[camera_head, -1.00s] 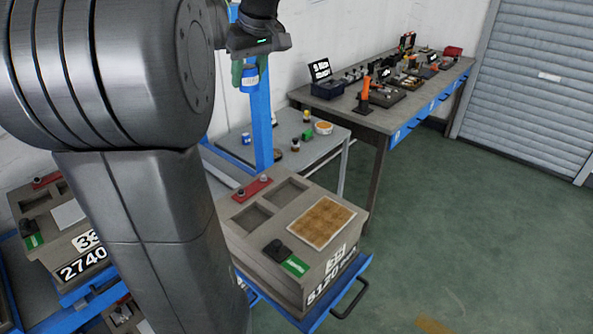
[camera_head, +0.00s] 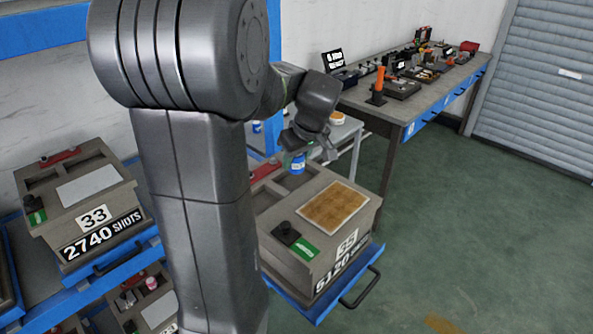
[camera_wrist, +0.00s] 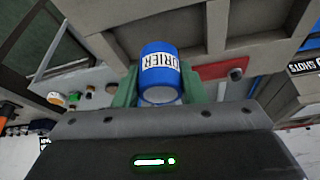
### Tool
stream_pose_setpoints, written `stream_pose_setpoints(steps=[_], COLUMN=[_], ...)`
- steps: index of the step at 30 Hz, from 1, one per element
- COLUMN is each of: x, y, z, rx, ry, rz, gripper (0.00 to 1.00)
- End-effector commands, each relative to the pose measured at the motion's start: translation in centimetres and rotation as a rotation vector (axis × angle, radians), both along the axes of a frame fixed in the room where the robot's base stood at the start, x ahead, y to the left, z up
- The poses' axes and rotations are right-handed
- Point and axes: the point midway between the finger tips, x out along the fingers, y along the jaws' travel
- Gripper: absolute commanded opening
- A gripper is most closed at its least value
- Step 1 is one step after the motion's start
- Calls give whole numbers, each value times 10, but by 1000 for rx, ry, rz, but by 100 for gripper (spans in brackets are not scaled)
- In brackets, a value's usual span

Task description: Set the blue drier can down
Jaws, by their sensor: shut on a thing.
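The blue drier can (camera_head: 298,164) has a white band lettered "DRIER", readable in the wrist view (camera_wrist: 158,75). My gripper (camera_head: 297,153) is shut on it, with a green finger on each side of the can in the wrist view (camera_wrist: 159,88).
The block has a tan patterned panel (camera_head: 333,205), a black knob (camera_head: 286,232) and a green label (camera_head: 306,249). Another block marked 2740 shots (camera_head: 52,222) stands at left. A long bench (camera_head: 415,107) with several items is behind. Green floor is clear at right.

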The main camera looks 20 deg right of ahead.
Motion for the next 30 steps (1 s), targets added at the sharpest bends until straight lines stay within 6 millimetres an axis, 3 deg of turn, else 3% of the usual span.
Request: stream_pose_setpoints(steps=[9,20,21,23,24,30], x=[0,0,0,0,0,0], y=[0,0,0,0,0,0], z=[-37,-42,-41,-41,-41,-40], rx=[1,0,0,0,0,0], ry=[2,0,0,0,0,0], rz=[0,1,1,1,1,1], gripper=[14,14,43,55,59,59])
